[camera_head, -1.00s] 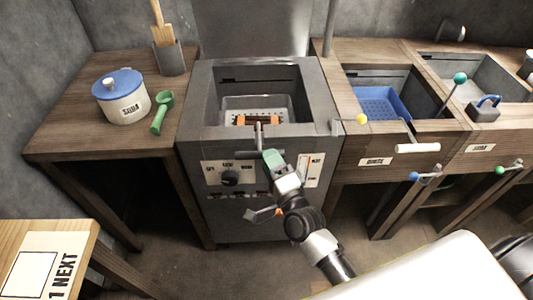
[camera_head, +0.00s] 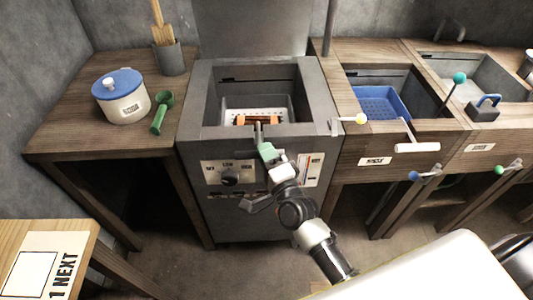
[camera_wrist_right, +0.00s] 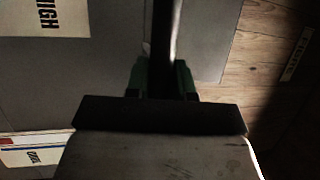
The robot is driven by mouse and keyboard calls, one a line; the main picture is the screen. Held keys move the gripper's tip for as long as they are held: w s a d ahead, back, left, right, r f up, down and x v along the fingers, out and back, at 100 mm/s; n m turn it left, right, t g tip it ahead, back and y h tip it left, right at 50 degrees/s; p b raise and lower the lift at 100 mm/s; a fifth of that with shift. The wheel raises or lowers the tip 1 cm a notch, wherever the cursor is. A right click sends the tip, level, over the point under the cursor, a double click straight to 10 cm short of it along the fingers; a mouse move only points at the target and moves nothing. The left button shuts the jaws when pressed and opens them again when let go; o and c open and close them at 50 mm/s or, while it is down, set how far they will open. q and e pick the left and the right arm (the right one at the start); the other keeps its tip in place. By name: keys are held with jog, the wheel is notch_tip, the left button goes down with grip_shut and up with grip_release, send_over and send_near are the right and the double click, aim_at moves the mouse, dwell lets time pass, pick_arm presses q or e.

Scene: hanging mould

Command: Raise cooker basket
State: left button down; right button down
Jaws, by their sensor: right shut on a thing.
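The cooker basket (camera_head: 230,103) sits inside the well of the grey cooker (camera_head: 195,105), with orange-ended pieces (camera_head: 241,120) in it. Its handle (camera_head: 259,130) comes out over the front rim of the cooker. My right gripper (camera_head: 266,149), with green fingers, is at the front of the cooker and shut on this handle. In the right wrist view the green fingers (camera_wrist_right: 160,78) close on both sides of a dark bar. The basket's lower part is hidden by the cooker walls. My left gripper is not in view.
The cooker front has a knob (camera_head: 230,178). On the left table stand a blue-lidded pot (camera_head: 124,106), a green scoop (camera_head: 161,112) and a utensil holder (camera_head: 169,58). To the right is a sink with a blue basket (camera_head: 380,103) and a white handle (camera_head: 417,148).

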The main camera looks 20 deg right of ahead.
jog(key=shift+r, duration=0.1)
notch_tip(320, 180, up, 18)
jog(key=p, duration=1.6)
jog(key=shift+f, duration=0.25)
jog(key=shift+w, duration=0.1)
jog(key=c, duration=1.1)
grip_release()
jog(key=shift+o, duration=0.6)
jog(key=shift+f, duration=0.15)
